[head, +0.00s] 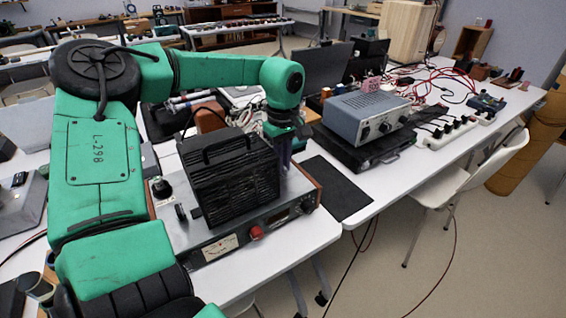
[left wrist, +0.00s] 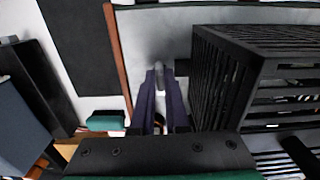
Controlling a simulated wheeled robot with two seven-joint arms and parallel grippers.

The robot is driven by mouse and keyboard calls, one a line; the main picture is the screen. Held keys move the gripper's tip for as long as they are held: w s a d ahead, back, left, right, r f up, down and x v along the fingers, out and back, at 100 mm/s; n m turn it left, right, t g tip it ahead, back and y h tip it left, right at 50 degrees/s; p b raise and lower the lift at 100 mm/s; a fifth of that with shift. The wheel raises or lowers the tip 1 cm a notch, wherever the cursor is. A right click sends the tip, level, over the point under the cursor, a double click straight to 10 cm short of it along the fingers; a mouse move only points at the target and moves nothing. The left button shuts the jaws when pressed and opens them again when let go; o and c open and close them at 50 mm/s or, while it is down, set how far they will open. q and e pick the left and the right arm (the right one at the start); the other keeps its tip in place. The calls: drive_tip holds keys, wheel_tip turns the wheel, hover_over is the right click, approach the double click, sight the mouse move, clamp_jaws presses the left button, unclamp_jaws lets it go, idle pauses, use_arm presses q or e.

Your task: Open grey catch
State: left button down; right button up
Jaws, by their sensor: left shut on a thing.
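A black slatted box (head: 235,178) with a top handle stands on a grey metal unit with wooden sides (head: 285,217). My left gripper (head: 284,158) reaches down at the right side of the black box. In the left wrist view, the box (left wrist: 225,80) is to the right of my left gripper (left wrist: 159,82). Its two dark fingers are shut on a small grey catch (left wrist: 158,72), next to a short black piece that joins the box's side. The catch is hidden in the head view. My right gripper is in neither view.
A black mat (head: 337,187) lies right of the grey unit. Beyond it is a blue-grey instrument (head: 367,115) on a black case. Red cables and a white power strip (head: 445,132) lie further right. A white chair (head: 470,180) stands by the table.

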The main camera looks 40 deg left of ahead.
use_arm(q)
drive_tip(key=shift+w+r, duration=0.1)
drive_tip(key=c, duration=0.9)
unclamp_jaws()
wheel_tip(320, 180, up, 14)
drive_tip(key=shift+r+p, duration=0.25)
drive_tip(key=shift+p, duration=0.3)
